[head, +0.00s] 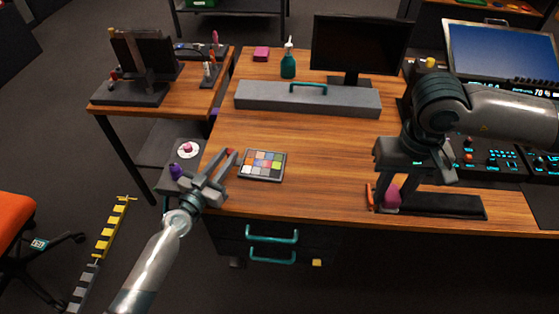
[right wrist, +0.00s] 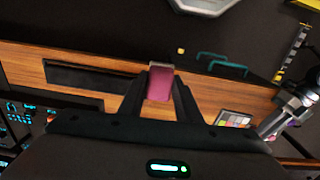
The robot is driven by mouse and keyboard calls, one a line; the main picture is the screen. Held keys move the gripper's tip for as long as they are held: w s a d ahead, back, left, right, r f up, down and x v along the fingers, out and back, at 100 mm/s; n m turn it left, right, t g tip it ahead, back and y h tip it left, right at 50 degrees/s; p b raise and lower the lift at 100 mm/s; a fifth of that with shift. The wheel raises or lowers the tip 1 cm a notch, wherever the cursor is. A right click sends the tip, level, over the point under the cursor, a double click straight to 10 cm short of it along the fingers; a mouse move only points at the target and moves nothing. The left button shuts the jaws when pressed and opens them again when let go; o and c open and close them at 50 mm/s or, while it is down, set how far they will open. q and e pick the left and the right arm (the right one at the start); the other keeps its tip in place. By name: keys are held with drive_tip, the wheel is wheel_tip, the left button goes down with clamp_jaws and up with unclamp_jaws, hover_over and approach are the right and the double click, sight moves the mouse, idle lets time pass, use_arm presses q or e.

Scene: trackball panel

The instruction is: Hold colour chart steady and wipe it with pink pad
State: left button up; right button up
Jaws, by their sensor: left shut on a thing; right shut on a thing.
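The colour chart (head: 262,165), a dark-framed board of coloured squares, lies flat on the wooden desk, left of the middle; part of it shows in the right wrist view (right wrist: 233,118). My left gripper (head: 233,154) is at its left edge, shut with its fingertips close together on that edge; the exact contact is hard to see. My right gripper (head: 383,197) is near the desk's front edge, well right of the chart. It is shut on the pink pad (head: 392,196), which fills the space between its fingers in the right wrist view (right wrist: 161,85).
A long dark slab (head: 450,206) lies beside the right gripper. A grey bar with a teal handle (head: 308,98), a green bottle (head: 288,65), a pink block (head: 261,54) and a monitor (head: 360,45) stand farther back. The desk between chart and pad is clear.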

drive_tip(key=shift+w+a, duration=0.1)
drive_tip(key=w+a+f+m, duration=0.2)
drive_tip(key=w+a+m, duration=0.2)
drive_tip(key=w+a, duration=0.6)
drive_tip(key=w+a+f+m, duration=0.3)
drive_tip(key=w+a, duration=0.6)
drive_tip(key=a, duration=0.9)
drive_tip(key=shift+w+a+f+m, duration=0.2)
drive_tip(key=shift+w+f+m, duration=0.15)
drive_tip(key=shift+m, duration=0.65)
